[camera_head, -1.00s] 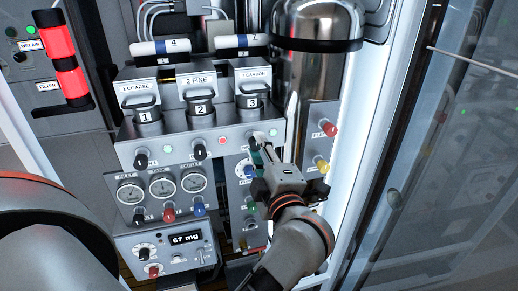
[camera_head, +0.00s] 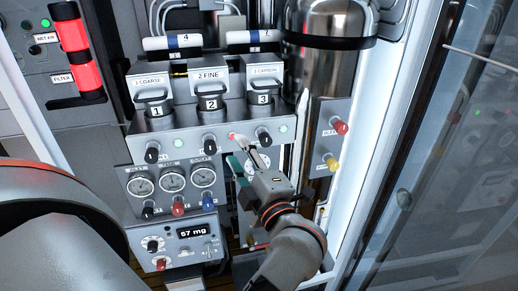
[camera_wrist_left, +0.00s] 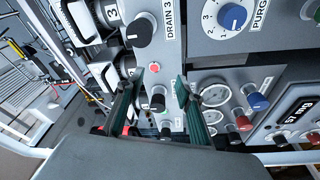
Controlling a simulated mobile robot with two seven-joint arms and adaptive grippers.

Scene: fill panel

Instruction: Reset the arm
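My left gripper (camera_head: 250,148) is in front of the instrument panel (camera_head: 140,123), just below and left of the third black knob (camera_head: 263,136). A red lit indicator (camera_head: 232,135) is close to its tips. In the left wrist view, the two dark fingers of my left gripper (camera_wrist_left: 160,100) stand apart, with part of the panel showing between them. They appear to hold nothing. The black knob beside the DRAIN 3 label (camera_wrist_left: 140,30) is beyond the fingers. My right gripper is not in view.
Three numbered canisters (camera_head: 210,98) stand above the knobs. Three gauges (camera_head: 172,181) and a "57 mg" display (camera_head: 195,234) sit lower left. A shiny metal cylinder (camera_head: 325,85) and a glass door (camera_head: 440,180) are at the right.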

